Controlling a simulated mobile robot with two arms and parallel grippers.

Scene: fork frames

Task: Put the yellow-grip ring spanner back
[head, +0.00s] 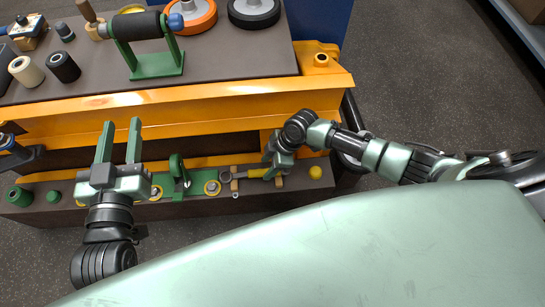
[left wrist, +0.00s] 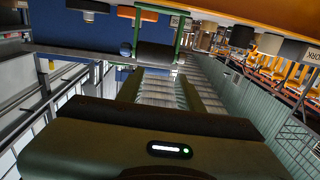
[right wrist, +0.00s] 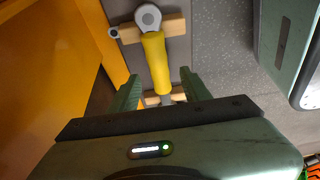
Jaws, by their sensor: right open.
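The yellow-grip ring spanner (right wrist: 156,62) lies across two wooden rests (right wrist: 176,25) on the lower shelf. In the head view the spanner (head: 252,173) shows just left of my right gripper (head: 275,177). In the right wrist view, my right gripper's fingers (right wrist: 160,88) are open, one on each side of the spanner's lower part. I cannot tell if they touch it. My left gripper (head: 120,125) is open and empty, in front of the orange beam. Its spread fingers also show in the left wrist view (left wrist: 165,85).
A green holder (head: 178,172), yellow-rimmed discs and a yellow ball (head: 315,172) are on the lower shelf (head: 190,208). Above is an orange beam (head: 200,113) and a grey bench top (head: 235,75) with a green roller stand (head: 155,65), wheels and cylinders. The floor at right is clear.

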